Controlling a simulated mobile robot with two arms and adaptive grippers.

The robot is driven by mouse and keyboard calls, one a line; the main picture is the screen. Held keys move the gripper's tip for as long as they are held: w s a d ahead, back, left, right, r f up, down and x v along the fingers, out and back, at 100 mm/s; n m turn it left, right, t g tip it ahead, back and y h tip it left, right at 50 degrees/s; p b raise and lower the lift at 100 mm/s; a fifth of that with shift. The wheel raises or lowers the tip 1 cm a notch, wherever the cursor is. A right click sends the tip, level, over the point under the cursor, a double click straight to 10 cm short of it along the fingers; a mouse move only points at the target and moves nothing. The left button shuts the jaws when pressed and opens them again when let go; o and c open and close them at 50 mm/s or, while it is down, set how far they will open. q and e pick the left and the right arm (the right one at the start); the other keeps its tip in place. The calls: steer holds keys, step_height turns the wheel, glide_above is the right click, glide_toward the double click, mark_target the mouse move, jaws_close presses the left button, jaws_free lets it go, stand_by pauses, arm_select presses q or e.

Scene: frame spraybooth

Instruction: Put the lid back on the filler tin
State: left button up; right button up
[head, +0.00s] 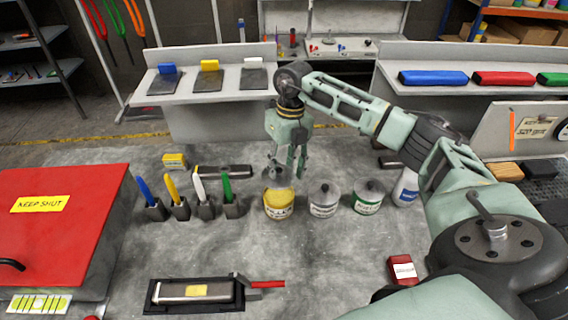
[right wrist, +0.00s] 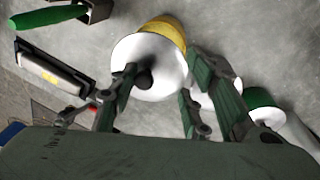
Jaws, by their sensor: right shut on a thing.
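The filler tin (head: 278,206), yellow with a pale label, stands upright on the grey bench at the left end of a row of tins. Its round grey lid (head: 279,180) is over its mouth. My right gripper (head: 286,166) points down above the tin and is shut on the lid. In the right wrist view, the lid (right wrist: 160,62) is a pale disc with a dark knob by the fingers (right wrist: 160,88), and the yellow tin (right wrist: 166,28) shows beyond its edge. I cannot tell whether the lid touches the rim. My left gripper is not in view.
A white-labelled tin (head: 324,200) and a green-labelled tin (head: 367,198), both lidded, stand close on the right. Holders with coloured handles (head: 205,207) stand left. A black tray (head: 195,294) lies in front, with a red box (head: 402,270) at front right. The bench between is clear.

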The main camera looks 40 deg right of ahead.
mark_target(285, 171)
steer(key=shift+f+b, duration=1.45)
steer(key=shift+f, duration=0.8)
steer(key=shift+f+b, duration=0.6)
steer(key=shift+f, duration=0.25)
steer(key=shift+f, duration=0.15)
steer(key=o, duration=1.1)
steer(key=o, duration=0.5)
